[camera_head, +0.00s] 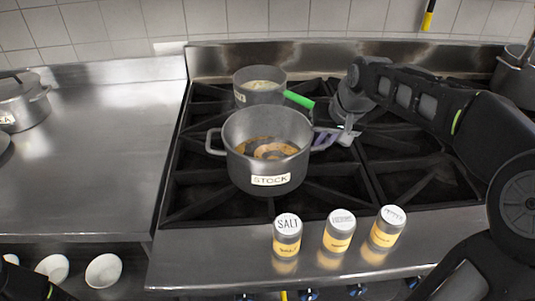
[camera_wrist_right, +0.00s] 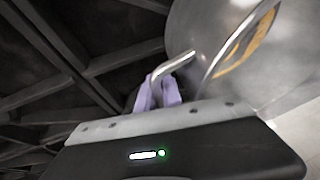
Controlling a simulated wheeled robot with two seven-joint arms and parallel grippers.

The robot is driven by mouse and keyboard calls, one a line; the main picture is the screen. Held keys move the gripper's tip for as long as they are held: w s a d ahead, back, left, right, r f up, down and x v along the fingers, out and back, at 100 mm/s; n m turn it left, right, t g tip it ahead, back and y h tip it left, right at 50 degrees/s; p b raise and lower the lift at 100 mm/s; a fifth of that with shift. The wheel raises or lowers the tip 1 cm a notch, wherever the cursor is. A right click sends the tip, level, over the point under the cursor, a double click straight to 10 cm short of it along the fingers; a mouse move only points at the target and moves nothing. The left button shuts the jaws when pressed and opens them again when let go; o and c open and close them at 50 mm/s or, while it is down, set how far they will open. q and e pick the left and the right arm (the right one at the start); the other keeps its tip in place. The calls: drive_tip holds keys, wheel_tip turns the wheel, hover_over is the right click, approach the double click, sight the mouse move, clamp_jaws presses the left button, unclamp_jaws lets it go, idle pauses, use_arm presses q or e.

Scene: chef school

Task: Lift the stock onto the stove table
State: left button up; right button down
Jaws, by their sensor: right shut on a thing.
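The grey stock pot (camera_head: 250,165), labelled STOCK, is upright over the middle-left of the black stove grates, with brown contents inside. I cannot tell whether its base touches the grate. My right gripper (camera_head: 324,138) is shut on the pot's right-hand handle. In the right wrist view, its purple fingertips (camera_wrist_right: 158,94) close around the metal handle (camera_wrist_right: 174,66), and the pot wall (camera_wrist_right: 205,35) fills the upper right. The stove (camera_head: 210,220) has a steel front edge. My left gripper is not in view; only a dark piece of my arm shows at the lower left corner.
A smaller pot (camera_head: 243,92) with a green handle (camera_head: 299,99) stands just behind. Salt (camera_head: 288,240) and two other shakers (camera_head: 339,233) (camera_head: 387,228) line the front edge. A lidded pot (camera_head: 22,105) is far left; the steel counter (camera_head: 110,150) beside it is clear.

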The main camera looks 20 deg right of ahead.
idle(0.5)
drive_tip(key=shift+r, duration=0.15)
wheel_tip(320, 180, up, 10)
idle(0.7)
idle(0.8)
